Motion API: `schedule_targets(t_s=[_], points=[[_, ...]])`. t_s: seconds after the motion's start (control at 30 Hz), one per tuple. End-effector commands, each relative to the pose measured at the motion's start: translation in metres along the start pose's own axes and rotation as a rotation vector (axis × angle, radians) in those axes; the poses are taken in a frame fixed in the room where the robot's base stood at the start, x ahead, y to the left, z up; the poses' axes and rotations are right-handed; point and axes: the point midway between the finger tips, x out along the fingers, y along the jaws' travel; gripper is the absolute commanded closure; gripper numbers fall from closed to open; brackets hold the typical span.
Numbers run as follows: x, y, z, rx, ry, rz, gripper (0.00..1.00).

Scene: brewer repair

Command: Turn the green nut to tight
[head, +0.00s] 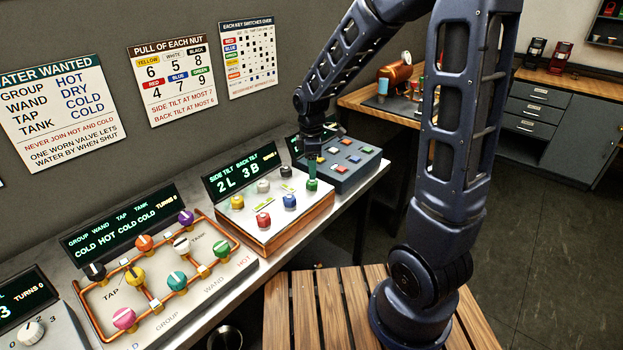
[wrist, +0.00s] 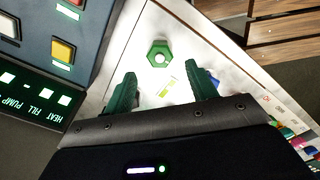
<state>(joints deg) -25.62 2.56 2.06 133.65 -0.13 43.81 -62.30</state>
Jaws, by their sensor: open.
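The green nut (head: 312,185) sits at the right front corner of the white nut plate (head: 277,236), which has a wood-coloured side. In the wrist view the green nut (wrist: 160,55) is hexagonal with a pale centre, just beyond and between my fingertips. My gripper (head: 311,168) points down over that corner; its open green fingers (wrist: 160,77) show nothing between them but the white plate and a small yellow-green mark. In the head view I cannot tell whether the fingers touch the nut. The tilt display (head: 242,175) reads 2 L and 3 B.
Yellow (head: 237,202), white (head: 263,186), black (head: 286,171), red (head: 263,220) and blue (head: 290,202) nuts share the plate. A dark button box (head: 345,165) stands close on the right. A valve panel (head: 160,275) with coloured knobs lies left. Wall charts (head: 171,78) hang behind.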

Motion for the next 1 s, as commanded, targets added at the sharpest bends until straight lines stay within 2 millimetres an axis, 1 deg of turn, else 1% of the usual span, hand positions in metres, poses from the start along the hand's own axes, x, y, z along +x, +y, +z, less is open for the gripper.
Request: schedule_targets(t_s=[0.03,0.1,0.3,0.5,0.73,0.77,0.9,0.97,1.0], points=[[0.01,-0.001,0.0,-0.001,-0.002,-0.003,0.43],[0.021,-0.001,0.0,0.0,-0.002,-0.004,0.43],[0.043,0.0,0.0,0.001,-0.001,-0.002,0.43],[0.051,0.0,0.001,0.001,-0.001,-0.001,0.43],[0.051,0.0,0.0,0.001,0.0,0.0,0.43],[0.051,0.0,0.0,0.001,0.0,0.0,0.45],[0.051,0.0,0.0,0.001,0.0,0.0,0.73],[0.051,0.0,0.0,0.001,0.0,0.0,0.84],[0.051,0.0,0.0,0.001,0.0,0.0,0.88]])
